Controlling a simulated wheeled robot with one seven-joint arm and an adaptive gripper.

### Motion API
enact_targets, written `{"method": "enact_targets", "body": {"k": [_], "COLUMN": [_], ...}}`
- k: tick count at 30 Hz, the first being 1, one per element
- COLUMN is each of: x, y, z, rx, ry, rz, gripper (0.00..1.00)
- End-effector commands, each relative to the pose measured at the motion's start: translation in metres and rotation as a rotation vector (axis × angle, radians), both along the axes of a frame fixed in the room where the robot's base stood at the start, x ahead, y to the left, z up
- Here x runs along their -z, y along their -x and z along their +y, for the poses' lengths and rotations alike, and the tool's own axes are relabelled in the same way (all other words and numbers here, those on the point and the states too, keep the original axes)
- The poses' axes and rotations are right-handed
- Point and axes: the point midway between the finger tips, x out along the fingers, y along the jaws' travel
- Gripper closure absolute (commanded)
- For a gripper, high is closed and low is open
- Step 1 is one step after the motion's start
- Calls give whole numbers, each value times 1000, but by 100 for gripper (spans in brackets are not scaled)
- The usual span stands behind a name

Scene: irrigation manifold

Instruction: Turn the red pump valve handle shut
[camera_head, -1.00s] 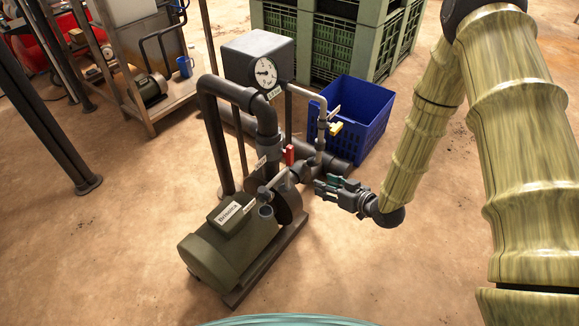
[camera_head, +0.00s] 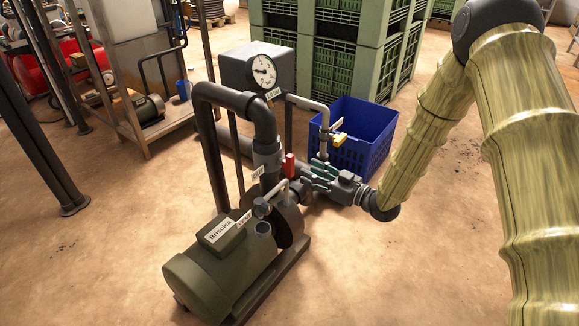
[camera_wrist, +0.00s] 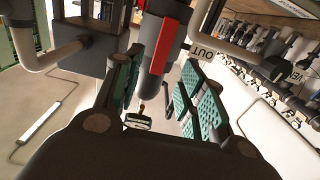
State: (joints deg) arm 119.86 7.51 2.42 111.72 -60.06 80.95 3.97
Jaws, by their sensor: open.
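The red valve handle (camera_head: 289,165) stands upright on the pipework just beyond the pump. In the wrist view the red handle (camera_wrist: 164,46) lies along a grey pipe, ahead of and between my two green-padded fingers. My gripper (camera_head: 312,176) is open and to the right of the handle in the head view. In the wrist view my gripper (camera_wrist: 158,88) has its fingers spread to either side of the handle's line. Whether a finger touches the handle cannot be told. The green pump (camera_head: 220,270) sits in front, at lower left of the gripper.
A pressure gauge (camera_head: 264,70) and a grey box (camera_head: 235,68) stand behind the pipes. A blue crate (camera_head: 370,130) and green crates (camera_head: 350,45) stand behind. Floor at right is clear.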

Motion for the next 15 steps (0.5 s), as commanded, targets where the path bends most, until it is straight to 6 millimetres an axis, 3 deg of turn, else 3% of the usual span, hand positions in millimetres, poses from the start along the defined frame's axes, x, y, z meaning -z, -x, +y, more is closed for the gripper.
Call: {"method": "enact_targets", "body": {"k": [9,15], "x": [2,2], "y": [-30,-44], "z": [43,61], "rx": [-1,0], "ry": [0,1], "rz": [-2,-1], "gripper": [60,60]}}
